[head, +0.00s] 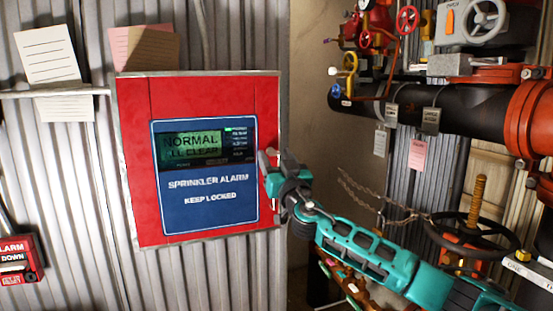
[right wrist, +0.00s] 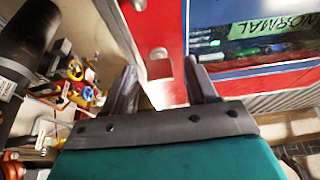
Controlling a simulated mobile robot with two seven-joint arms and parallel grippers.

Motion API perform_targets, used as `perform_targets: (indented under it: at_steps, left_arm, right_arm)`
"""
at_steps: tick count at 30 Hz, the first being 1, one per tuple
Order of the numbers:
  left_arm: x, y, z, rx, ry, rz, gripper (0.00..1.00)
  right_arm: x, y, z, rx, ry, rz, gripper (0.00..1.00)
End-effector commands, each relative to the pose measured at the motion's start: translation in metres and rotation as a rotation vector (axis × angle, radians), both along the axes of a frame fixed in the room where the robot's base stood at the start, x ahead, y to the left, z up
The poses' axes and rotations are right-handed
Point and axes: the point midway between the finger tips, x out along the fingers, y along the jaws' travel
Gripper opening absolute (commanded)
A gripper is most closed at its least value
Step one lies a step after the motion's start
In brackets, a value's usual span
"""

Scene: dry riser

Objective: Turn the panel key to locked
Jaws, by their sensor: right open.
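The red sprinkler alarm panel (head: 135,170) is on the corrugated wall, with a blue face reading "NORMAL", "ALL CLEAR" and "KEEP LOCKED". My right gripper (head: 274,184) is at the panel's right edge and hides part of it. In the right wrist view my right gripper (right wrist: 163,82) is open, one finger on each side of a small grey metal key (right wrist: 160,68) on the red front. I see a gap between the key and each finger. Whether the key stands at locked cannot be told. My left gripper is not in view.
Black pipework (head: 455,110) with red fittings and several valves fills the right side. A black handwheel (head: 470,238) and a chain are near my right arm. Paper notes (head: 48,54) hang at upper left. A small red alarm box (head: 18,262) is at lower left.

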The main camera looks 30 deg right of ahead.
Motion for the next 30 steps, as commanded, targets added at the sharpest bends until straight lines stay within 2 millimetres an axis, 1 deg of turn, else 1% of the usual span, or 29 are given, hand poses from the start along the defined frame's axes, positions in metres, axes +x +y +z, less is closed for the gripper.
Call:
perform_targets:
  at_steps: [4, 21, 22, 30]
  left_arm:
    - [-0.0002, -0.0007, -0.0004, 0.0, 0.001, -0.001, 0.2]
    - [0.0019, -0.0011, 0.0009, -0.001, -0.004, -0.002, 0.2]
    - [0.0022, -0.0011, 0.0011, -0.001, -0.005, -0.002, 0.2]
    - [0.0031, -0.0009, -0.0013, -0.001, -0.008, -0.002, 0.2]
  right_arm:
    - [-0.0001, 0.0001, -0.0003, 0.0, 0.0, 0.0, 0.57]
    - [-0.0004, -0.0001, -0.0002, 0.0, 0.0, 0.0, 0.03]
    - [-0.0004, -0.0001, -0.0002, 0.0, 0.0, 0.0, 0.01]
    - [-0.0006, -0.0008, -0.0012, -0.03, 0.007, -0.001, 0.01]
